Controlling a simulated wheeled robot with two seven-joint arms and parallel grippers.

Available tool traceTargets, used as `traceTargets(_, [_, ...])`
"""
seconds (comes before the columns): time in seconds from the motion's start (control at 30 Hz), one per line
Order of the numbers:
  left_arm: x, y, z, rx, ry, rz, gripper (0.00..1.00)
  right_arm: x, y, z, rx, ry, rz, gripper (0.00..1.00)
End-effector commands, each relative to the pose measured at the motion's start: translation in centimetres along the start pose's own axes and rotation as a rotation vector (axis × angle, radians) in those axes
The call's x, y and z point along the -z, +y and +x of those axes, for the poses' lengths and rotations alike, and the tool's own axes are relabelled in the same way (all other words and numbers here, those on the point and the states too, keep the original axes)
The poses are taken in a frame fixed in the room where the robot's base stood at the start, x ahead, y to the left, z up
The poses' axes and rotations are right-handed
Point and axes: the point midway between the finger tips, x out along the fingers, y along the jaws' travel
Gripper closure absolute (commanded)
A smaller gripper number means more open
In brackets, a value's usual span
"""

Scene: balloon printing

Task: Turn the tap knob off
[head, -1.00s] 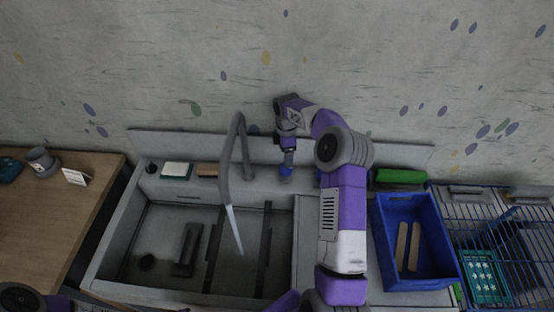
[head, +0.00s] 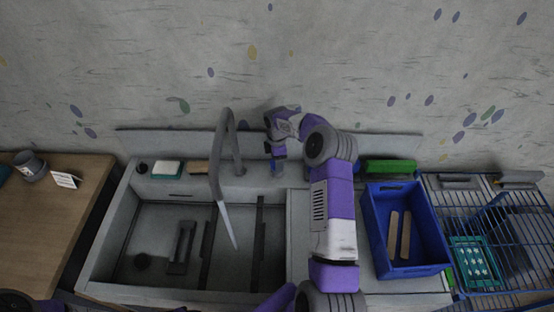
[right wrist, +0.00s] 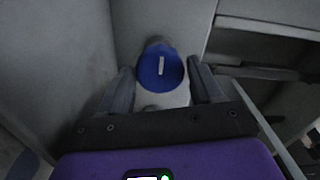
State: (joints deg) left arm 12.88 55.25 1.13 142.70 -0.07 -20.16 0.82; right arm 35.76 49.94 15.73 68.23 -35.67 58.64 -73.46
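The tap (head: 217,165) is a grey bent pipe at the back of the sink, with a pale stream of water (head: 230,228) from its spout. The round blue tap knob (right wrist: 160,70) has a white bar mark standing nearly upright in the right wrist view. In the head view the knob is mostly hidden by my right gripper (head: 279,160). In the right wrist view my right gripper (right wrist: 162,72) is open, with one finger on each side of the knob and visible gaps beside it. My left gripper is not in view.
The sink (head: 155,215) holds a dark block (head: 181,247). A sponge (head: 167,167) and a brown block (head: 197,167) lie on its back ledge. Right of my arm are a blue bin (head: 377,235), a green item (head: 390,166) and a wire rack (head: 475,205).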

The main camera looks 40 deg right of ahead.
Motion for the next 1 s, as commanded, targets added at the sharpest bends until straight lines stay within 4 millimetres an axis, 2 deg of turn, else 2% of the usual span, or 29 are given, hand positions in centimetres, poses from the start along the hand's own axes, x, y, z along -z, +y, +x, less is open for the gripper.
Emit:
traceTargets(0.03, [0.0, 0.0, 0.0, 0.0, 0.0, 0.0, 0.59, 0.0, 0.0, 0.0, 0.0, 0.0, 0.0, 0.43])
traceTargets(0.23, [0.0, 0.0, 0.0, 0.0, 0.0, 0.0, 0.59, 0.0, 0.0, 0.0, 0.0, 0.0, 0.0, 0.74])
traceTargets(0.63, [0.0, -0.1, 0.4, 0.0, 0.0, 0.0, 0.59, 0.0, 0.0, 0.0, -0.001, -0.001, 0.077, 0.75])
traceTargets(1.0, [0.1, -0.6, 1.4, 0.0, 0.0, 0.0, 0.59, 0.0, 0.0, 0.0, -0.002, -0.001, 0.374, 0.75])
